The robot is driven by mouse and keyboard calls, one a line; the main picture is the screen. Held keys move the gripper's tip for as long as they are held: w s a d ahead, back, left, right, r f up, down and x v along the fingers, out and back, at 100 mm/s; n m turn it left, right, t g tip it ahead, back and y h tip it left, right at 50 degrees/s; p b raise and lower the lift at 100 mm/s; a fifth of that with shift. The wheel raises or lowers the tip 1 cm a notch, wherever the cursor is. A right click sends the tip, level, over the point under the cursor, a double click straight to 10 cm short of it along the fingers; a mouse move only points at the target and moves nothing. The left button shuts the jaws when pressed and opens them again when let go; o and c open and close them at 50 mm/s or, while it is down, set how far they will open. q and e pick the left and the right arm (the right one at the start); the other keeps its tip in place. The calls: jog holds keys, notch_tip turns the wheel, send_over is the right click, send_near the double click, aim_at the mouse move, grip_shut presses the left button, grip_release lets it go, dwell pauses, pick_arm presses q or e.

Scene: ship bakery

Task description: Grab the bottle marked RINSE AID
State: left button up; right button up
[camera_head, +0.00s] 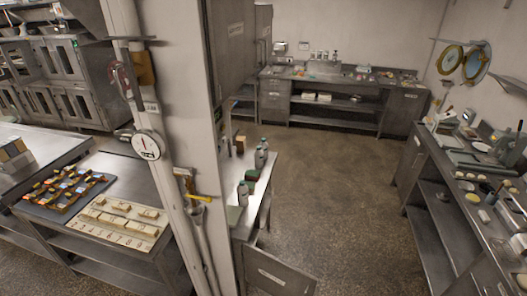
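Several pale bottles stand on a narrow counter (249,216) just right of the pillar at the centre. The nearest bottle (243,193) is grey-white with a dark cap, and two more, a middle bottle (259,159) and a farther bottle (265,147), stand behind it. Their labels are too small to read, so I cannot tell which is marked RINSE AID. More small bottles (325,55) stand on the far back counter, also unreadable. Neither of my grippers is in view.
The pillar (183,150) with hanging tools partly blocks the narrow counter. A green and brown item (251,176) sits among the bottles. A cabinet (232,50) overhangs. A low panel (280,277) juts out at the front. The floor (335,190) to the right is clear.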

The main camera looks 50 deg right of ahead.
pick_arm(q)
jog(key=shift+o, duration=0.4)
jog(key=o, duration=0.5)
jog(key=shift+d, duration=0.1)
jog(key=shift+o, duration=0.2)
